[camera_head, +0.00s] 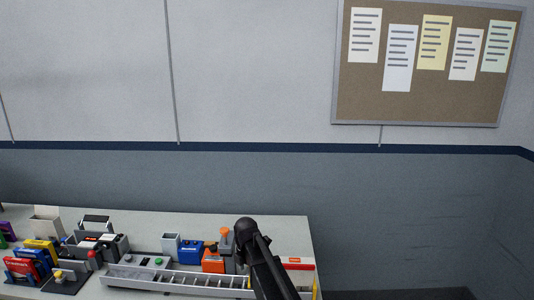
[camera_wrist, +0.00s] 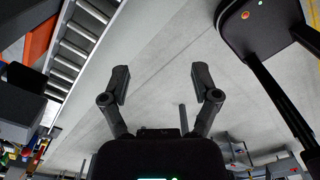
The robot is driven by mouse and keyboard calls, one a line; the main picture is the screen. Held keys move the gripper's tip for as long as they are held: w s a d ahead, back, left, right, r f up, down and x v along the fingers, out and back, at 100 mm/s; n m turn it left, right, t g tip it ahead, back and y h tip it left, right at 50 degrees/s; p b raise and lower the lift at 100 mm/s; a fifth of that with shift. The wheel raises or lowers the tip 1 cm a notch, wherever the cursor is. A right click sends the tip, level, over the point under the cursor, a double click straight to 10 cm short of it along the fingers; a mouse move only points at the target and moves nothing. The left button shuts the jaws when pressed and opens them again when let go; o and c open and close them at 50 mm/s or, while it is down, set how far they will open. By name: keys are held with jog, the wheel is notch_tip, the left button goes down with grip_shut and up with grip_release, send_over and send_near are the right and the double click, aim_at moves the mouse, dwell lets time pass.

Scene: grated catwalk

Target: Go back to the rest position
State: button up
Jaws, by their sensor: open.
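My gripper (camera_wrist: 161,84) shows in the wrist view with its two dark fingers spread apart. Nothing is between them. Behind the fingers is a plain pale grey surface, and no object touches them. In the head view, my black arm rises from the bottom edge over the right part of the table; the gripper's fingers cannot be made out there.
The table (camera_head: 290,224) carries a slatted rail (camera_head: 190,283), which also shows in the wrist view (camera_wrist: 78,40). Near it are a blue box (camera_head: 190,252), an orange box (camera_head: 212,262) and a grey cup (camera_head: 170,245). Several small boxes crowd the left. A corkboard (camera_head: 420,95) hangs behind.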

jog(key=s+d+f+m+b, duration=0.5)
jog(key=s+d+m, duration=0.5)
jog(key=d+m, duration=0.2)
jog(key=s+d+f+m+b, duration=0.5)
jog(key=s+d+m, duration=0.6)
jog(key=m, duration=0.3)
jog(key=shift+d+m, duration=0.3)
jog(key=shift+d, duration=0.05)
dwell(0.5)
